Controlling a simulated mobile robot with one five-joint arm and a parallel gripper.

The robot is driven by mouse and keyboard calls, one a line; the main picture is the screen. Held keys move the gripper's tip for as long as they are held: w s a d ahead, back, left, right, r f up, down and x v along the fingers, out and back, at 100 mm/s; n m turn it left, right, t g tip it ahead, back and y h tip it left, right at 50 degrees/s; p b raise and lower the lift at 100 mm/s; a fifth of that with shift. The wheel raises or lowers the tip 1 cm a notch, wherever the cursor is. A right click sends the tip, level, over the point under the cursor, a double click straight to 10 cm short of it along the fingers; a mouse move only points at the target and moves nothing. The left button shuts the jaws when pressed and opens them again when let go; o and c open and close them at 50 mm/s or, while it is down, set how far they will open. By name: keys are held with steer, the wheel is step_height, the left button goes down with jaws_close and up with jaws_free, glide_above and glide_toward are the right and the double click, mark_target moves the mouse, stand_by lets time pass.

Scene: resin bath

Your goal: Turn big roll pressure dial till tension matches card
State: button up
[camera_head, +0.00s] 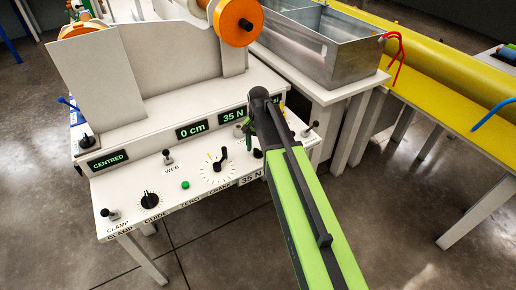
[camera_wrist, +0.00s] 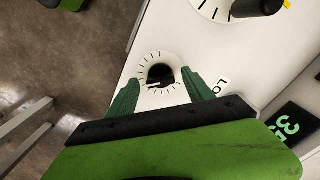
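In the wrist view, a small dial (camera_wrist: 160,74) with a black knob and white tick-marked face sits between the two green fingers of my gripper (camera_wrist: 165,82). The fingers are open, one on each side, with visible gaps to the knob. In the head view my gripper (camera_head: 249,129) is over the right part of the white control panel. A black knob (camera_head: 257,153) shows partly beside my arm; I cannot tell for sure that it is the same dial. A display (camera_head: 233,118) reads 35 N. A label card (camera_head: 250,179) on the front edge also reads 35 N.
The crank dial (camera_head: 217,167) is left of my arm, with the green zero button (camera_head: 185,185), guide dial (camera_head: 150,201) and clamp lever (camera_head: 110,214) farther left. Other displays read 0 cm (camera_head: 193,129) and CENTRED (camera_head: 108,160). A metal bath (camera_head: 345,60) stands behind right.

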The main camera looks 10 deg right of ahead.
mark_target(258, 150)
steer(key=shift+r, duration=0.1)
step_height(258, 150, up, 17)
steer(key=p, duration=1.7)
steer(key=shift+r, duration=0.15)
steer(key=s+n, duration=0.6)
steer(key=s, duration=0.8)
steer(key=shift+s+a, duration=0.15)
steer(key=shift+s, duration=0.1)
stand_by(3.7)
